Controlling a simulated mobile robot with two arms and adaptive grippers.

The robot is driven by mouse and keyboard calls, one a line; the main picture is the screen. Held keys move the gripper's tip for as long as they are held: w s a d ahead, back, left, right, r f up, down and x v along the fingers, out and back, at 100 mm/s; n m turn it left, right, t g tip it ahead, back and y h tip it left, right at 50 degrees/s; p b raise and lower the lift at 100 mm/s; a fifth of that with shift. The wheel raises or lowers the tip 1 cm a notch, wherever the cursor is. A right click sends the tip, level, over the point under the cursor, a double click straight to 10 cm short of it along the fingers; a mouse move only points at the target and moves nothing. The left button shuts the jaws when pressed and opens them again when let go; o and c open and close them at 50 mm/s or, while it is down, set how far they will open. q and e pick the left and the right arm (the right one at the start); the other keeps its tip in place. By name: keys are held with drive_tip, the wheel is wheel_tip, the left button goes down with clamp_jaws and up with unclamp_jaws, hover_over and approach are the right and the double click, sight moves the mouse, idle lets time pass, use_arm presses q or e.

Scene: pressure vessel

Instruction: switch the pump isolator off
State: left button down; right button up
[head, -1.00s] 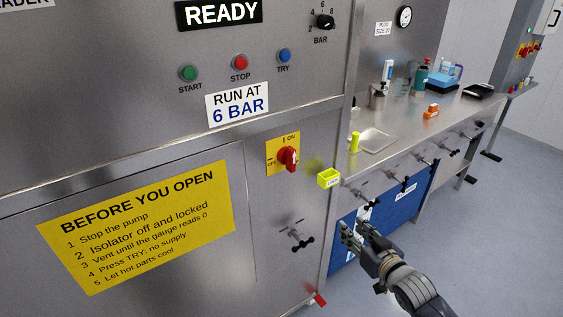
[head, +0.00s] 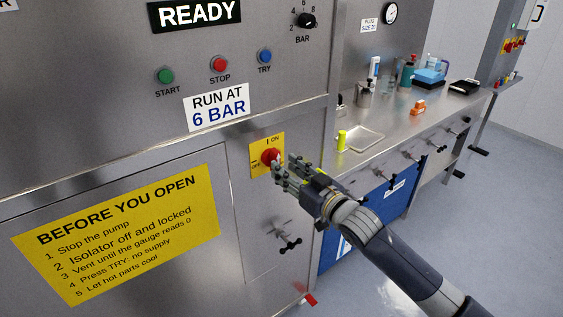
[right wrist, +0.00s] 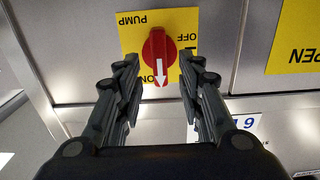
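The pump isolator is a red rotary knob (right wrist: 158,56) on a yellow plate (right wrist: 130,36) marked PUMP, OFF and ON. In the right wrist view, which shows the plate upside down, the knob's white arrow points to ON. The knob also shows in the head view (head: 270,157), partly hidden by my right gripper (head: 281,169). In the right wrist view my right gripper (right wrist: 158,92) is open, its fingers spread to either side of the knob's lower end. I cannot tell whether they touch it. My left gripper is not in view.
The steel panel carries START, STOP and TRY buttons (head: 219,64) and a BAR dial (head: 307,21) above the isolator. A black-handled valve (head: 289,243) sits below it. A steel bench (head: 385,125) with bottles and tools stands at the right.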

drive_tip(key=shift+x, duration=1.45)
drive_tip(key=shift+c, duration=0.6)
clamp_jaws()
